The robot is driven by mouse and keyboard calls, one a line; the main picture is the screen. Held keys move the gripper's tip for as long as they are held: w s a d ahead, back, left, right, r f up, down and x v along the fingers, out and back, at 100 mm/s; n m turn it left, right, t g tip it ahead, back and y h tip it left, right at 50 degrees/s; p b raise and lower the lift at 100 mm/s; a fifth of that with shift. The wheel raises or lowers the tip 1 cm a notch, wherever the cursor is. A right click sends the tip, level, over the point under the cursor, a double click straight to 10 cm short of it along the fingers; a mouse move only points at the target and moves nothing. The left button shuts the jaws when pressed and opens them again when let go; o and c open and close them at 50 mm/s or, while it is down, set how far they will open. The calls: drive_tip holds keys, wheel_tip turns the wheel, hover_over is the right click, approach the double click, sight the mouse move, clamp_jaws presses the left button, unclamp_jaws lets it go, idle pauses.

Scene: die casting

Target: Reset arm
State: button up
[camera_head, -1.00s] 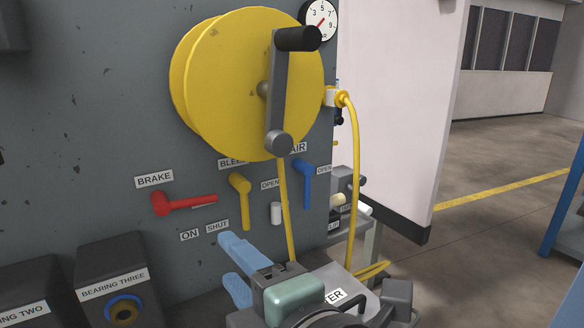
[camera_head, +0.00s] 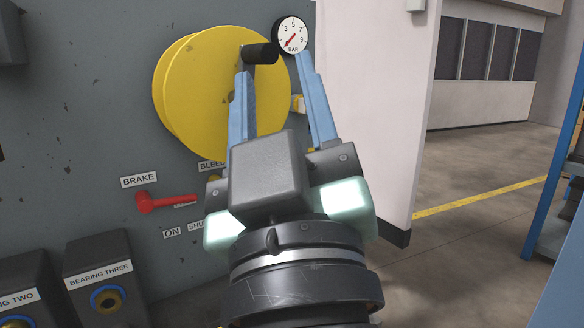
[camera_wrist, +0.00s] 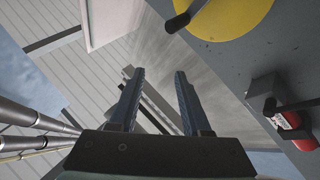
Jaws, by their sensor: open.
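My gripper (camera_head: 275,68) is raised in front of the machine panel in the head view, with its two blue fingers spread apart and pointing up. Nothing shows between the fingers. It also shows open and empty in the wrist view (camera_wrist: 157,75). In the head view the left fingertip overlaps the yellow wheel (camera_head: 195,90) near its black crank handle (camera_head: 261,53); I cannot tell whether they touch. The right fingertip is just below the pressure gauge (camera_head: 291,35) in the picture. My gripper hides the yellow and blue levers and most of the hose.
The red brake lever (camera_head: 168,201) sticks out of the grey panel (camera_head: 60,110) on the left. The bearing three box (camera_head: 103,280) stands lower left. A white wall panel (camera_head: 375,110) is at the right, with open floor (camera_head: 470,235) beyond and a blue rack (camera_head: 550,200) at the edge.

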drive_tip(key=s+r+m+t+h+p, duration=0.1)
drive_tip(key=s+r+m+p, duration=0.1)
drive_tip(key=r+p, duration=0.9)
drive_tip(key=s+d+r+m+t+h+p, duration=0.1)
drive_tip(key=s+r+m+t+h+p, duration=0.1)
drive_tip(key=r+p, duration=0.9)
wheel_tip(320, 180, up, 5)
drive_tip(key=shift+r+m, duration=0.1)
drive_tip(key=shift+m, duration=0.8)
drive_tip(key=shift+d, duration=0.1)
